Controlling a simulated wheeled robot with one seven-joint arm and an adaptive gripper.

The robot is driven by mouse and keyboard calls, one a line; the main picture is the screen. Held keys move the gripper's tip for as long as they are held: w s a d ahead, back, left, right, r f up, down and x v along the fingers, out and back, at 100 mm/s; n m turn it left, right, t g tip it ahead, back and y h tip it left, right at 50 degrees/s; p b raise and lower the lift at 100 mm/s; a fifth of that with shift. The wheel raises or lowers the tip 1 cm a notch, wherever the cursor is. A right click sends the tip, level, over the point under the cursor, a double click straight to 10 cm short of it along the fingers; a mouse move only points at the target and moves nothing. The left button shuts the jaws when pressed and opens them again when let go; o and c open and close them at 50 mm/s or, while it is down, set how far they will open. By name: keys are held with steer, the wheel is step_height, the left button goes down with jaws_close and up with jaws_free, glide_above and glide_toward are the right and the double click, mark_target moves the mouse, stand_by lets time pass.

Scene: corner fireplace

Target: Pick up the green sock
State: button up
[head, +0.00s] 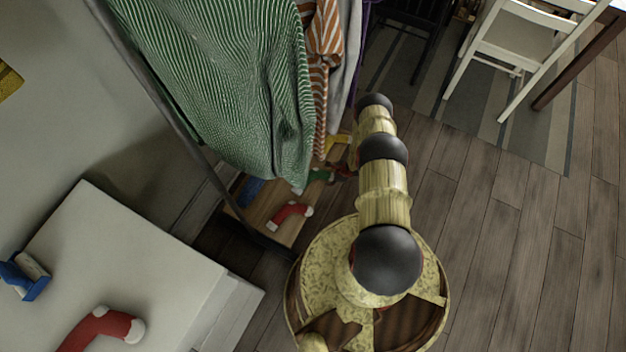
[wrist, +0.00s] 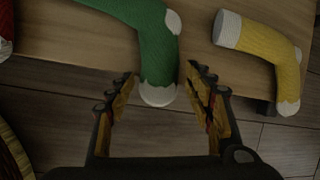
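The green sock (wrist: 155,45) has a white toe and heel and lies on a low wooden shelf (wrist: 60,35) in the wrist view. Its white end (wrist: 158,95) sticks out past the shelf's front edge. My gripper (wrist: 160,78) is open, with one finger on each side of that end, and nothing is clamped. I cannot tell whether a finger touches the sock. In the head view a small part of the green sock (head: 322,176) shows under the hanging clothes. There my gripper is mostly hidden behind my arm.
A yellow sock (wrist: 265,48) lies right of the green one. A red sock (head: 290,213) and a blue item (head: 250,191) share the shelf. Hanging clothes (head: 240,90) cover the shelf from above. A white cabinet (head: 150,260) stands left.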

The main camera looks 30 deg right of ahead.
steer(key=c, duration=0.6)
steer(key=shift+c, duration=0.5)
